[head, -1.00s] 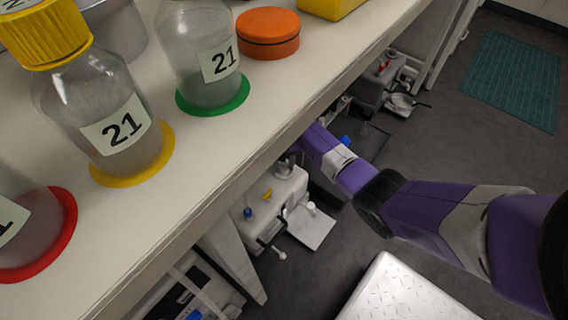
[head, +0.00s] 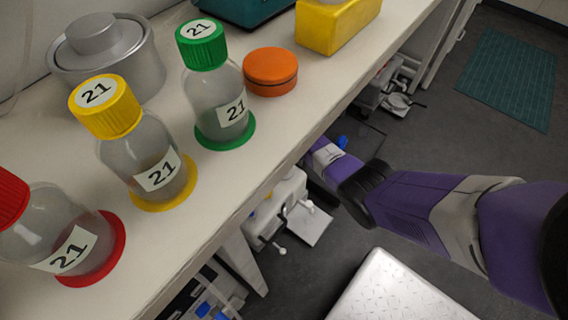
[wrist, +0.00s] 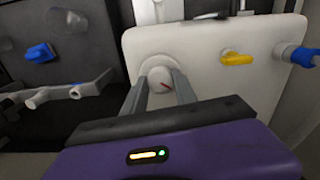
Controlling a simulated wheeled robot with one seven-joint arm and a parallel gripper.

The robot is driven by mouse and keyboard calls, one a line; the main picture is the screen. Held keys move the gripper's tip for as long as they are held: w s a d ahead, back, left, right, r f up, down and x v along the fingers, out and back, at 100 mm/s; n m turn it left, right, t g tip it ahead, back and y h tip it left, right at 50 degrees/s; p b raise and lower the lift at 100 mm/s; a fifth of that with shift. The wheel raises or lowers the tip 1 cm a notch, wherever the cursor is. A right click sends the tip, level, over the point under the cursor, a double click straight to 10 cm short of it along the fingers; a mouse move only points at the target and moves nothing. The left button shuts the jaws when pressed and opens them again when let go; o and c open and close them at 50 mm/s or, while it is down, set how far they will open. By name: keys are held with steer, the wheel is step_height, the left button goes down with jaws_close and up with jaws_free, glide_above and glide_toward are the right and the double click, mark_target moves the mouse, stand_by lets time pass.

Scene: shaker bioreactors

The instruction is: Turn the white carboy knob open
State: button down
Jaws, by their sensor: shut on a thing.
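In the wrist view, the white knob (wrist: 157,79), round with a small red mark on its face, sits on a white panel (wrist: 205,80). My gripper (wrist: 161,76) has one grey finger on each side of the knob and is shut on it. The mark is tilted. In the head view, my purple arm reaches under the bench; the gripper and knob are hidden there.
A yellow lever (wrist: 236,59) and a blue valve (wrist: 301,56) are right of the knob; another blue knob (wrist: 41,53) and grey piping (wrist: 70,92) are at left. The bench (head: 222,185) above carries bottles with red, yellow and green caps.

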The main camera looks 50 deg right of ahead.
steer(key=n+p, duration=0.1)
steer(key=n, duration=0.2)
steer(key=shift+n, duration=2.2)
steer(key=shift+p, duration=0.3)
steer(key=c, duration=1)
jaws_free()
steer(key=shift+o, duration=0.2)
step_height(320, 180, up, 8)
steer(key=p, duration=0.4)
steer(key=shift+f, duration=0.1)
